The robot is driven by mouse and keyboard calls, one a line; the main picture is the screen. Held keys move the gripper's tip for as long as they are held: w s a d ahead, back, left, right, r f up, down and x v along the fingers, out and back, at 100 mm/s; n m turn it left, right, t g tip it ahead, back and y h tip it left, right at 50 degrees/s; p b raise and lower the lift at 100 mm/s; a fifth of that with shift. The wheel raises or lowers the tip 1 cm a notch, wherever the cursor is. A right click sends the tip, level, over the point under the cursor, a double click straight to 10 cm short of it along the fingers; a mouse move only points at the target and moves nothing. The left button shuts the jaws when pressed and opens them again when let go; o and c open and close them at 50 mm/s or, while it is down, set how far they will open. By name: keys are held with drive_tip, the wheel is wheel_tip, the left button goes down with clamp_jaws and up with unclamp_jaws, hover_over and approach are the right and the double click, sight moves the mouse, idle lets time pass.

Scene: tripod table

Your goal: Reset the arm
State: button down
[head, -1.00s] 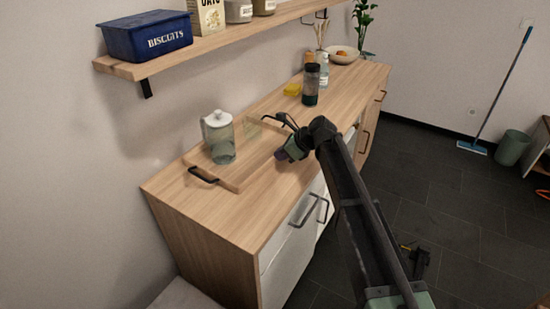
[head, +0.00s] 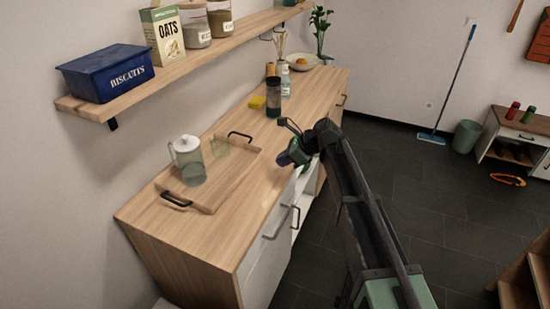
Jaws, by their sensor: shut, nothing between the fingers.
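My gripper (head: 284,159) is at the end of my dark arm, over the front edge of the wooden counter (head: 228,245), to the right of the wooden tray. It is shut and empty; its fingertips are small and dark in this view. The wooden tray (head: 215,200) with black handles lies on the counter. My gripper is apart from both.
A shelf (head: 215,45) above holds a blue biscuits tin (head: 107,72), an oats box (head: 163,34) and jars.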

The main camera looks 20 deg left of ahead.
drive_tip(key=s+d+f+n+h, duration=0.1)
drive_tip(key=s+d+n+h, duration=0.2)
drive_tip(key=d, duration=1.1)
drive_tip(key=s+d+f+n+h+p, duration=0.1)
drive_tip(key=s+d+n+h, duration=0.2)
drive_tip(key=s+d+n, duration=0.5)
drive_tip(key=s+d+f+n+t+h+p, duration=0.1)
drive_tip(key=s+d+n+h, duration=0.2)
drive_tip(key=s+d, duration=0.6)
drive_tip(key=d+n, duration=0.2)
drive_tip(key=d, duration=0.8)
drive_tip(key=shift+d, duration=0.35)
